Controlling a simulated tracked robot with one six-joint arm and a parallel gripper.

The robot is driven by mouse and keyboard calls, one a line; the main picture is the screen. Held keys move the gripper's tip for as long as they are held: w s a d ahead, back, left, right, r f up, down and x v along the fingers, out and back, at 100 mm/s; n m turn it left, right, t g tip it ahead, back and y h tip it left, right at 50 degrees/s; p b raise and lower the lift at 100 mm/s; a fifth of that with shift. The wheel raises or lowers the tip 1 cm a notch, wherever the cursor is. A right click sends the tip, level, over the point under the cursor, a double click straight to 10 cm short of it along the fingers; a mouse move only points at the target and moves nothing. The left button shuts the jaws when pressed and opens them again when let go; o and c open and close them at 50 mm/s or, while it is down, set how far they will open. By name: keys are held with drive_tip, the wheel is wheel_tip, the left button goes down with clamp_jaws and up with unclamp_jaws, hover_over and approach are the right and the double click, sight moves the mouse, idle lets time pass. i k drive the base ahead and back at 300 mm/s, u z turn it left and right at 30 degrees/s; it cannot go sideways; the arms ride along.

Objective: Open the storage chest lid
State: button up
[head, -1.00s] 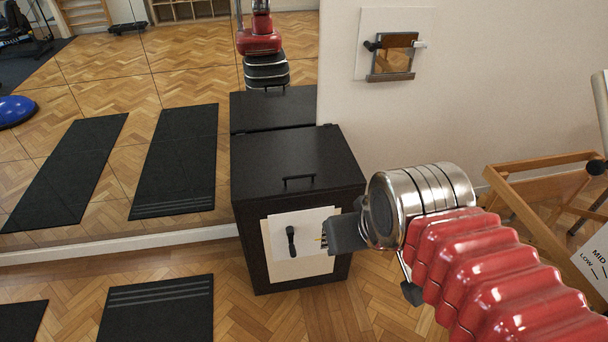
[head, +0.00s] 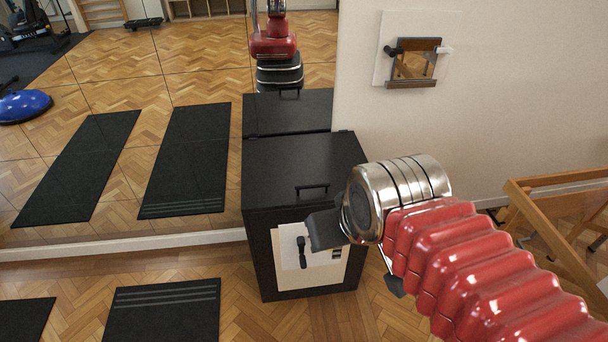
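The black storage chest (head: 262,262) stands on the parquet against the mirror wall. Its lid (head: 290,165) is shut, with a black bar handle (head: 312,188) near the front edge. A white panel on its front (head: 325,265) carries a black lever handle (head: 302,252). My gripper (head: 322,230) is in front of the chest's upper right front, overlapping the panel's top corner in the picture. One dark finger shows; I cannot tell whether the gripper is open, or whether it touches the chest. My metal wrist hides part of the chest's right side.
A mirror behind the chest reflects the chest, my body and floor mats. A black mat (head: 165,312) lies left of the chest. A wooden frame (head: 560,235) stands at the right. A small wall panel (head: 413,60) hangs above.

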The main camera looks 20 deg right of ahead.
sight(294, 171)
drive_tip(key=u, duration=0.4)
drive_tip(key=i, duration=0.95)
drive_tip(key=z, duration=0.15)
